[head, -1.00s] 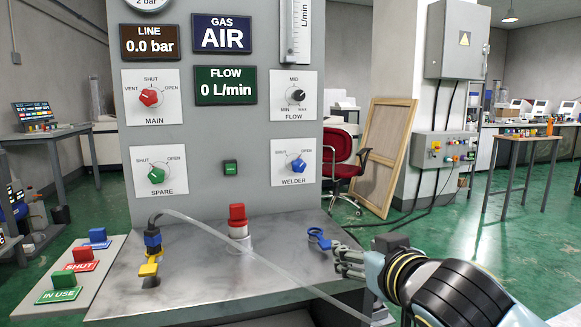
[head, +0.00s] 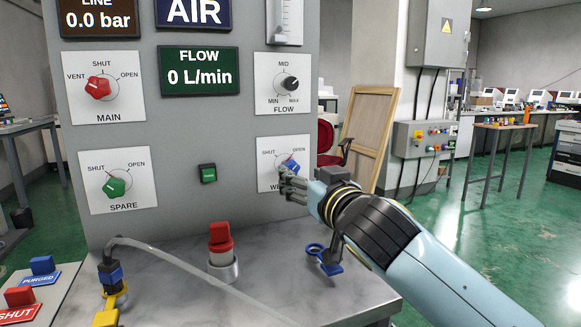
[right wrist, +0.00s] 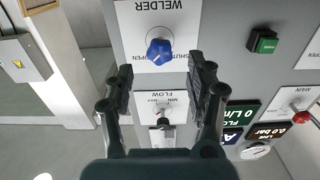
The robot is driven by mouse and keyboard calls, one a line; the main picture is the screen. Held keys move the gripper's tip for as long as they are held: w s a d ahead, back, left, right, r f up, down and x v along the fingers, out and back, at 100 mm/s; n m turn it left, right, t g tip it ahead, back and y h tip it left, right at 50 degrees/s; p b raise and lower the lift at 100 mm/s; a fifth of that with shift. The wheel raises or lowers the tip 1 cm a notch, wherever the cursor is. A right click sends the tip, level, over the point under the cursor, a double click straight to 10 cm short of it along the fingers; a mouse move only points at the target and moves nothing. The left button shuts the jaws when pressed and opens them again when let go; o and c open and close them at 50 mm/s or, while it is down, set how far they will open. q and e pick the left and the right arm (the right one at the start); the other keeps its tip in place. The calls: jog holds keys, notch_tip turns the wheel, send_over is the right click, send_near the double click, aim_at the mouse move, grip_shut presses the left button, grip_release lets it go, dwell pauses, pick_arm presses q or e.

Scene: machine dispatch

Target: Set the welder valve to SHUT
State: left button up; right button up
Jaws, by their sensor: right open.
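The blue welder knob (head: 289,165) is on its white WELDER plate (head: 267,157), with SHUT marked at the upper left and OPEN at the upper right. Its lower part is hidden by my right gripper (head: 288,183) in the head view, and I cannot read its pointer surely. In the right wrist view, which is upside down, the blue knob (right wrist: 158,52) lies just beyond my right gripper (right wrist: 163,75). The two fingers are apart, one toward each side of it, with nothing between them. My left gripper is not in view.
The red MAIN knob (head: 98,88), green SPARE knob (head: 114,186) and black FLOW knob (head: 290,83) share the panel. A green button (head: 208,173) is left of the WELDER plate. A red-topped fitting (head: 220,240) and blue coupling (head: 325,260) are on the bench below.

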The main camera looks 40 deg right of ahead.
aim_at(288, 166)
jog(key=x, duration=0.6)
jog(key=shift+w, duration=0.2)
jog(key=c, duration=0.6)
grip_shut()
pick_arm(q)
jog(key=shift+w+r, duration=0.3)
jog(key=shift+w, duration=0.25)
